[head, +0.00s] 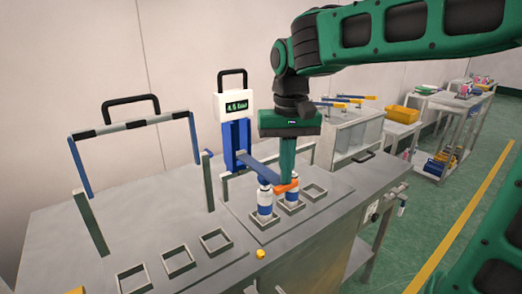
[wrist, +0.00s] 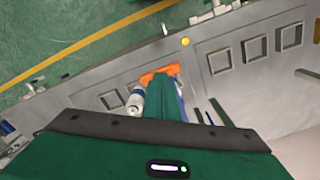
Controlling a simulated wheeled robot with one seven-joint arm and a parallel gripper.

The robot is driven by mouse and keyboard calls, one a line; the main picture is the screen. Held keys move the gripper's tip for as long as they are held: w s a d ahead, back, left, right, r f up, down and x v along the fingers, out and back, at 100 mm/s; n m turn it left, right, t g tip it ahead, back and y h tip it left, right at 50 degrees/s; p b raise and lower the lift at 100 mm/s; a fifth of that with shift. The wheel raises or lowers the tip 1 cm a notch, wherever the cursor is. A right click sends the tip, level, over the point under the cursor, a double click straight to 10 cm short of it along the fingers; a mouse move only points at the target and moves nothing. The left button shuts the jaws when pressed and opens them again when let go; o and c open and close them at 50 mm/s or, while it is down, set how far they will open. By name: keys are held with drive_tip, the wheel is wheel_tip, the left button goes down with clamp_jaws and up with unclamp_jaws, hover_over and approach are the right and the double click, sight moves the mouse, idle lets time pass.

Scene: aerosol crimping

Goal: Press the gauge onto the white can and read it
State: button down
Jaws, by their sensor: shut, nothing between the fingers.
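A white box with a dark display and green characters, which looks like the gauge (head: 236,106), stands upright on blue posts at the back of the bench. The characters are too small to read surely. Two white-and-blue cans stand in square holders: a left can (head: 264,206) and a right can (head: 291,196). A white can (wrist: 136,103) also shows beside my fingers in the wrist view. My gripper (head: 287,184) points down and is shut and empty, its orange tips by the top of the right can. Contact cannot be told. A blue bar (head: 258,168) reaches toward the cans.
Empty square holders (head: 215,240) lie to the left on the bench. A yellow button (head: 260,254) is at the front edge. A striped barrier frame (head: 128,125) stands at the left rear. A glass-fronted cabinet (head: 350,140) is behind my gripper to the right.

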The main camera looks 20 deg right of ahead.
wheel_tip(320, 180, up, 14)
drive_tip(key=w, duration=0.2)
drive_tip(key=shift+a+r, duration=0.2)
drive_tip(key=shift+a, duration=0.1)
idle(1.0)
idle(0.4)
drive_tip(key=s+d+f+m, duration=0.3)
drive_tip(key=s+d+f, duration=0.9)
drive_tip(key=d+f, duration=0.25)
drive_tip(key=s+d+f+m, duration=0.1)
drive_tip(key=s+d+f, duration=0.2)
drive_tip(key=s+f, duration=0.8)
drive_tip(key=shift+s+d, duration=0.2)
drive_tip(key=shift+s, duration=0.1)
drive_tip(key=shift+w, duration=0.1)
